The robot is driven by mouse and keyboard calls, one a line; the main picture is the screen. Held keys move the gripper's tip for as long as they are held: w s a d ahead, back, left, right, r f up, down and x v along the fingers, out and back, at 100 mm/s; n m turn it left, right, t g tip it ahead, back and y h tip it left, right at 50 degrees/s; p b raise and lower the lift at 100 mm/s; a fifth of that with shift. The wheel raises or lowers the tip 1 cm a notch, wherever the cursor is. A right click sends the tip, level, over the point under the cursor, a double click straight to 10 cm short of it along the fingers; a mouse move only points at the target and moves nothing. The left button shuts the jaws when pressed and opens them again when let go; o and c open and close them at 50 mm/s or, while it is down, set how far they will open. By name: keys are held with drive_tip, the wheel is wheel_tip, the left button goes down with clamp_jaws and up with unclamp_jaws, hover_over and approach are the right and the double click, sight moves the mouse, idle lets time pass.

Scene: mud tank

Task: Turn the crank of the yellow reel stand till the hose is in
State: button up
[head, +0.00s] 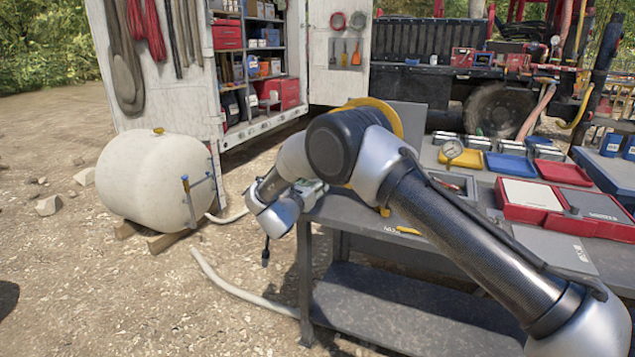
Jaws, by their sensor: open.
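The yellow reel stand (401,119) is on the grey workbench, mostly hidden behind my arm. Only part of its yellow rim and a bit of yellow low down show. I cannot make out its crank. A pale hose (240,290) lies on the gravel, with one end left of the bench and the rest running to the bench leg. Another pale length (228,217) lies by the white tank. My gripper (310,190) is at the bench's left edge, in front of the reel stand, partly hidden by my wrist. It is open; whether it touches anything is not clear.
A white tank (150,180) rests on wooden blocks at the left. An open white cabinet (170,90) stands behind. The gravel at front left is mostly clear.

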drive_tip(key=shift+x, duration=1.1)
clamp_jaws()
drive_tip(key=shift+a+r, duration=0.1)
drive_tip(key=shift+a, duration=0.05)
